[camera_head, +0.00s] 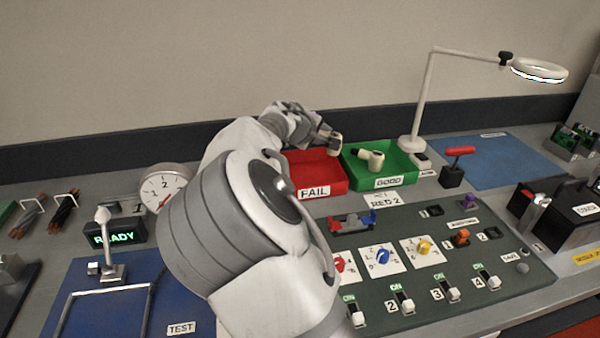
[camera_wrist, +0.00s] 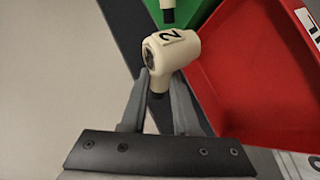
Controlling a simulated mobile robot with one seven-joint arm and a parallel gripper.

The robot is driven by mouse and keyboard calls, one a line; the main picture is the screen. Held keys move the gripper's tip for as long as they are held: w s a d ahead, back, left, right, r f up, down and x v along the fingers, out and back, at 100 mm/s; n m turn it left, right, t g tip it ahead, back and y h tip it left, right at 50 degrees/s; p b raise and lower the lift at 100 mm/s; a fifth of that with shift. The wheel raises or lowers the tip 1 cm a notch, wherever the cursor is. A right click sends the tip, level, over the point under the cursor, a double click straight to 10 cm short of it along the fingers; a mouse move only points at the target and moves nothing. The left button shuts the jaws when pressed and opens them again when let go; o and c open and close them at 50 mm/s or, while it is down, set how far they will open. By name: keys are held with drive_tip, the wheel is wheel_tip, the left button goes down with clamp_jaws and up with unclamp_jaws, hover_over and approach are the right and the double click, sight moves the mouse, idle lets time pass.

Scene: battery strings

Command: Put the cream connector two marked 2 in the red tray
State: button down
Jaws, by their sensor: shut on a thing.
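The cream connector marked 2 (camera_wrist: 174,50) is held between the fingers of my gripper (camera_wrist: 160,92) in the wrist view, its 2 label visible. In the head view the connector (camera_head: 334,142) shows at the end of my gripper (camera_head: 318,135), at the back right of the red tray. The red tray (camera_head: 330,185), labelled FAIL, shows its bare floor in the wrist view (camera_wrist: 250,75), to the right of the connector. Part of the tray is hidden behind my arm in the head view.
A green tray (camera_head: 402,180) labelled GOOD stands right of the red tray and holds another cream connector (camera_head: 368,158). A lamp (camera_head: 412,140) rises behind it. A dark panel (camera_head: 480,270) with switches and knobs lies in front. A gauge (camera_head: 165,186) stands left of my arm.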

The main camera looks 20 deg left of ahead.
drive_tip(key=s+a+f, duration=0.2)
drive_tip(key=s+a+f+b, duration=0.1)
drive_tip(key=s+a+f, duration=0.1)
drive_tip(key=shift+s+a, duration=0.35)
drive_tip(key=shift+f+b, duration=0.35)
drive_tip(key=shift+f, duration=1.65)
drive_tip(key=shift+f, duration=0.1)
drive_tip(key=c, duration=0.7)
unclamp_jaws()
drive_tip(key=shift+o, duration=0.2)
drive_tip(key=shift+s+a+r, duration=0.1)
drive_tip(key=shift+s+r, duration=0.15)
drive_tip(key=p+v, duration=0.1)
drive_tip(key=v, duration=1)
drive_tip(key=shift+s, duration=0.2)
